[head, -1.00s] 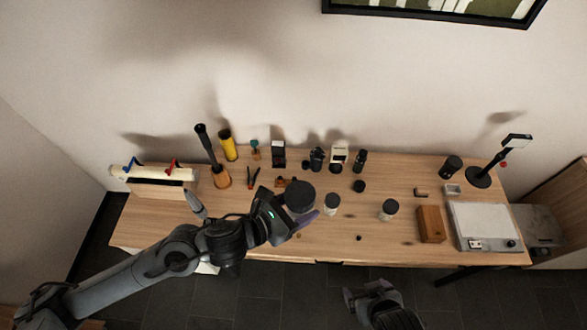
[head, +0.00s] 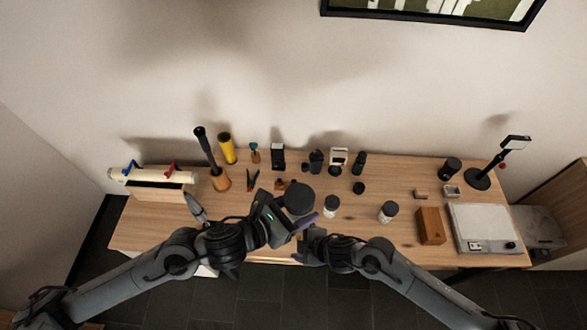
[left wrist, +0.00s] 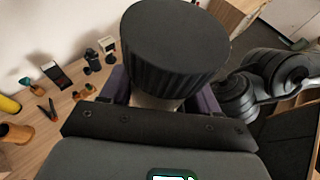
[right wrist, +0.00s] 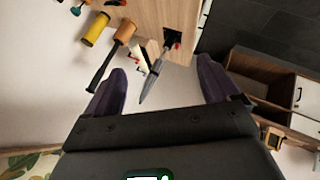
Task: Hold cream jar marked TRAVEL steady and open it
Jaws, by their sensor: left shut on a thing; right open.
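A jar with a wide, ribbed black lid (head: 299,198) is held above the table by my left gripper (head: 292,216). In the left wrist view the lid (left wrist: 175,45) fills the top middle, and a strip of pale jar body (left wrist: 155,101) shows under it between the purple fingers. The lid sits on the jar. No TRAVEL marking is readable. My right gripper (head: 303,247) is just right of and below the left one in the head view, apart from the lid. In the right wrist view its fingers (right wrist: 160,78) are spread with nothing between them.
Two pale jars with dark lids, one (head: 331,206) near the held jar and one (head: 388,210) farther right, stand on the wooden table (head: 350,240). A wooden block (head: 430,225) and a white device (head: 482,228) are at the right. Several tools and containers line the back.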

